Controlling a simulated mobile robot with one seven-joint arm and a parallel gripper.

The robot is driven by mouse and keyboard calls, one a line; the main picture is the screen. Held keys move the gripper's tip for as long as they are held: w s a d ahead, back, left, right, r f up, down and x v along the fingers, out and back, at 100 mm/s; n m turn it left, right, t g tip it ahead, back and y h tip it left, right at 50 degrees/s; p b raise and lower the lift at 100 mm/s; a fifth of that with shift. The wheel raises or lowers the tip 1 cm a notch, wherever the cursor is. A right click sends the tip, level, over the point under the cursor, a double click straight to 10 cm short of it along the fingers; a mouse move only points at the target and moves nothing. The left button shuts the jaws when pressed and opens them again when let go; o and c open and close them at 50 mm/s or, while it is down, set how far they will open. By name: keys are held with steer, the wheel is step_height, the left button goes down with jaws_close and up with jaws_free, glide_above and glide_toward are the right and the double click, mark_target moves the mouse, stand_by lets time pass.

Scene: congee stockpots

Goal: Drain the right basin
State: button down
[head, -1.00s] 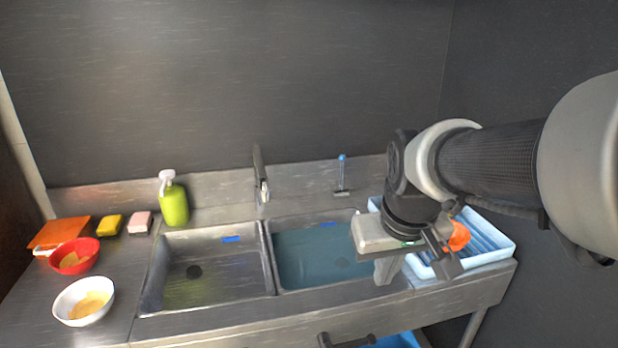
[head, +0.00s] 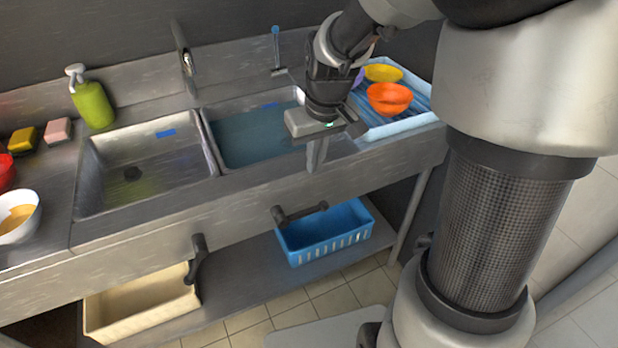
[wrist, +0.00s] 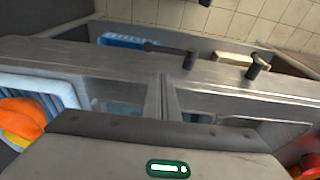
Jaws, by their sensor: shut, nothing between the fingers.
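The right basin (head: 240,138) holds bluish water. Under the counter front, below it, is a dark lever handle (head: 300,213); it also shows in the wrist view (wrist: 172,49), lying sideways. A second dark handle (head: 198,258) sits below the left basin (head: 150,172), which looks empty with its dark drain showing. My gripper (head: 317,158) is shut and empty, pointing down by the front right corner of the right basin, above and apart from the lever. Its grey body hides part of that basin. The right basin's drain is not visible now.
A blue basket (head: 325,236) and a cream bin (head: 140,305) stand on the lower shelf. A drying tray (head: 424,115) with an orange bowl (head: 389,98) and a yellow bowl (head: 384,73) is right of the basin. The faucet (head: 187,62) stands behind the basins.

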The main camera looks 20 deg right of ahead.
steer(key=b, duration=0.3)
glide_toward(312, 208)
steer(key=x, duration=0.2)
steer(key=w+x, duration=0.1)
steer(key=x, duration=0.2)
steer(key=shift+w+a, duration=0.1)
steer(key=shift+a, duration=0.1)
steer(key=shift+f, duration=0.6)
steer(key=shift+d, duration=0.15)
